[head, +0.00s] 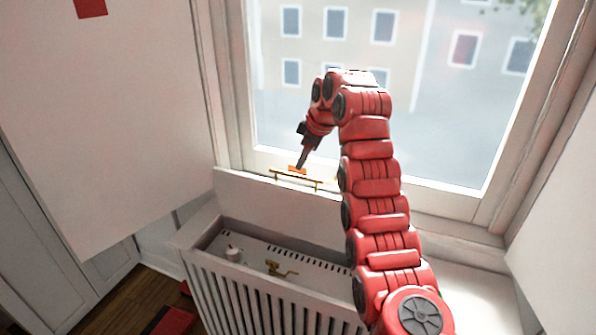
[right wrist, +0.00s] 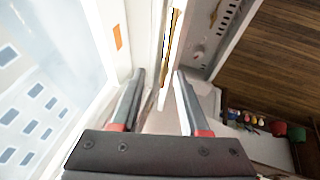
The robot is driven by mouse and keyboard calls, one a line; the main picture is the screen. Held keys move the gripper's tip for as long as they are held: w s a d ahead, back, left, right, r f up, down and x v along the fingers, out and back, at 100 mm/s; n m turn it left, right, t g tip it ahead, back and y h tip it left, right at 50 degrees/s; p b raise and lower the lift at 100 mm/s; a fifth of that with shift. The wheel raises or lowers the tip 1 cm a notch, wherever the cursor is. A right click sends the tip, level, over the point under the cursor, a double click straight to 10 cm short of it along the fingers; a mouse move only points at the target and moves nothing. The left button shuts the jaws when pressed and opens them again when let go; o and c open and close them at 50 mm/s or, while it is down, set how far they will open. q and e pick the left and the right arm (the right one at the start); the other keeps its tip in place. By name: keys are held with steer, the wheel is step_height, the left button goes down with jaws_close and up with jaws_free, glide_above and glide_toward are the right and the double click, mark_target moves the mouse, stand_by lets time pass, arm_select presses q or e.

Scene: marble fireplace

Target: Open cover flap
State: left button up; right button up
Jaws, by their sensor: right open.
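The cover flap (head: 275,205) is a white panel standing raised at the back of the white radiator cover (head: 215,232), below the window. A brass bar handle (head: 296,180) sits along its upper edge. My right gripper (head: 301,166) points down at the handle from above. In the right wrist view my right gripper (right wrist: 160,75) is open. The flap's edge and brass handle (right wrist: 173,32) show in line with the gap between the fingers; I cannot tell whether they touch. My left gripper is out of view.
The open cover shows a brass valve (head: 282,269) and a white knob (head: 233,253) inside. The window (head: 400,130) is close behind my right arm. An orange patch (right wrist: 117,36) is on the window frame. A large white panel (head: 110,110) fills the left.

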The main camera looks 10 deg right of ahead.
steer(key=b+v, duration=0.1)
steer(key=v, duration=0.7)
steer(key=shift+r, duration=0.15)
steer(key=shift+s+d, duration=0.1)
